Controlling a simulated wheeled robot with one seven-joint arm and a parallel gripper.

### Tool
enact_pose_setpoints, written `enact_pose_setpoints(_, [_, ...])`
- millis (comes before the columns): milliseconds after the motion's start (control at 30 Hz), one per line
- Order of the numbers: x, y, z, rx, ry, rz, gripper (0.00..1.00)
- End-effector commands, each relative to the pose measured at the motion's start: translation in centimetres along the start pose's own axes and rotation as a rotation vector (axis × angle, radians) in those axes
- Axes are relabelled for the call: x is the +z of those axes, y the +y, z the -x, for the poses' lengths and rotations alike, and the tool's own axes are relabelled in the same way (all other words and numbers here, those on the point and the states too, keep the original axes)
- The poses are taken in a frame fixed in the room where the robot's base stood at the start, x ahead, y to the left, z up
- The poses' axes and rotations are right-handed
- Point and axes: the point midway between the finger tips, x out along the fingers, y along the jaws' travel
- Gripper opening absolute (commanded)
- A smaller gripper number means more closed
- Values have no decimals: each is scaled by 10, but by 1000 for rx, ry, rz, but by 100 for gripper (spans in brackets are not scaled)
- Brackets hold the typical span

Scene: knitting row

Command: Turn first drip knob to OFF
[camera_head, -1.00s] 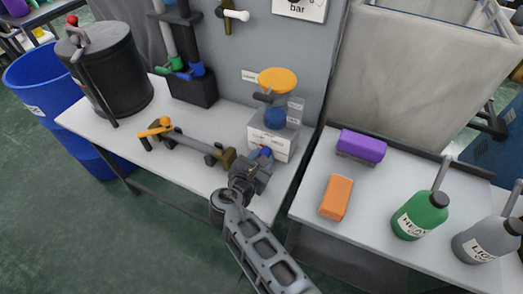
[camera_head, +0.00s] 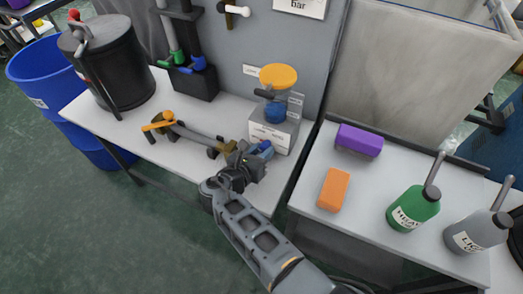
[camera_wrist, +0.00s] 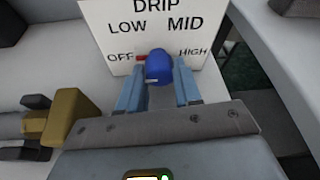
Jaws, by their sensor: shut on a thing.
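The drip panel (camera_wrist: 118,38) is a white plate marked DRIP, LOW, MID, OFF and HIGH, facing my wrist camera. The blue drip knob (camera_wrist: 159,66) sits at the panel's lower middle. A red mark shows at the knob's left side, beside the word OFF. My gripper (camera_wrist: 159,88) has its two light-blue fingers on either side of the knob and is shut on it. In the head view my gripper (camera_head: 262,152) is at the front of the white box (camera_head: 284,130) that carries the panel. The knob's far side is hidden.
An orange disc (camera_head: 278,76) and a blue part (camera_head: 275,112) stand above the box. A brown-ended bar (camera_head: 195,135) lies left of my gripper. Purple (camera_head: 359,140) and orange (camera_head: 333,189) blocks and two bottles (camera_head: 414,208) stand on the right table.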

Motion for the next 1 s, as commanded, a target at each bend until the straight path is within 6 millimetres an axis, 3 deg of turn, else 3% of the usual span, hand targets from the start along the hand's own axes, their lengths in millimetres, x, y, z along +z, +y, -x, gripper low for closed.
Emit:
enact_pose_setpoints(200, [-3, -2, 0, -5, 4, 2, 3])
enact_pose_setpoints(233, [-3, -2, 0, -5, 4, 2, 36])
enact_pose_setpoints(300, [-3, -2, 0, -4, 3, 2, 43])
enact_pose_setpoints(633, [-1, -1, 6, -1, 2, 0, 43])
enact_pose_setpoints(1000, [-1, -1, 62, -1, 2, 0, 43])
